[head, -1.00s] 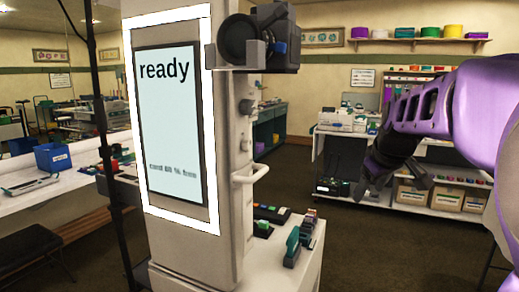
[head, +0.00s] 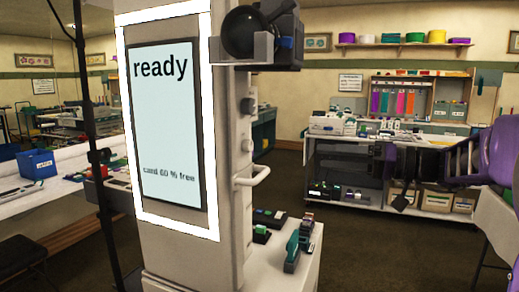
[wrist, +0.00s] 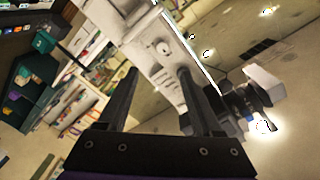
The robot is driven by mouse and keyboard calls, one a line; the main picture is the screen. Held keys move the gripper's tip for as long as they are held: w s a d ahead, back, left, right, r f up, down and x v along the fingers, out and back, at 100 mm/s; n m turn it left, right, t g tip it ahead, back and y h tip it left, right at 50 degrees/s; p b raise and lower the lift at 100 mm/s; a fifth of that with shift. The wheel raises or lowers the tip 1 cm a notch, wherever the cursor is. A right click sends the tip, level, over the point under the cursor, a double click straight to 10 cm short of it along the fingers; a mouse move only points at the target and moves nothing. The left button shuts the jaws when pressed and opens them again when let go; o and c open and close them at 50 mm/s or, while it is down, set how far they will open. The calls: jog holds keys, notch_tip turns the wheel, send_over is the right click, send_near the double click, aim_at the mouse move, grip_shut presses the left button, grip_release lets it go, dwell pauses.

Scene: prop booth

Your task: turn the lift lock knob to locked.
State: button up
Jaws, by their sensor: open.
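The tall pale column (head: 178,250) stands left of centre in the head view. A small dark knob (head: 249,105) sits on its right side, below the camera and above the handle; I take it as the lift lock knob. Its setting is too small to read. My gripper (head: 388,175) is well to the right of the column, pointing left, open and empty. In the wrist view my gripper's fingers (wrist: 157,72) are spread, with the pale column beyond them. A small round knob (wrist: 163,47) shows on it between the fingertips, some distance away.
A black camera (head: 255,35) juts from the column's top right. A white handle (head: 252,176) sticks out lower down. A white table (head: 305,265) with small items stands beside the column's base. Shelving stands behind my gripper. Open air lies between gripper and column.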

send_near(251, 146)
jog(key=x, duration=0.8)
jog(key=shift+w+f, duration=0.1)
grip_shut()
